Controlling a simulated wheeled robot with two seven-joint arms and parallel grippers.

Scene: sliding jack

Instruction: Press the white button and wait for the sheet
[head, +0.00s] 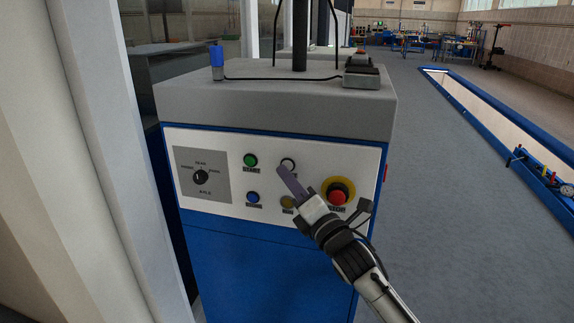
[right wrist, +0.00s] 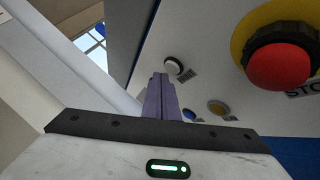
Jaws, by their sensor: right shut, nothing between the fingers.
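The white button (head: 288,162) is on the white front panel (head: 228,147) of a grey and blue console, in the upper row right of a green button. My right gripper (head: 282,169) is shut and empty, its purple fingers pointing at the panel. In the head view the fingertips are just below the white button and overlap its lower edge. In the right wrist view the white button (right wrist: 173,66) shows just beyond and right of the fingertips (right wrist: 159,77). I cannot tell whether they touch. My left gripper is out of view.
Close to the right gripper are a red stop button (head: 338,194) on a yellow base, a yellow button (head: 288,202) and a blue button (head: 253,197). The green button (head: 250,160) and a rotary knob (head: 201,177) are farther left. Open floor lies right of the console.

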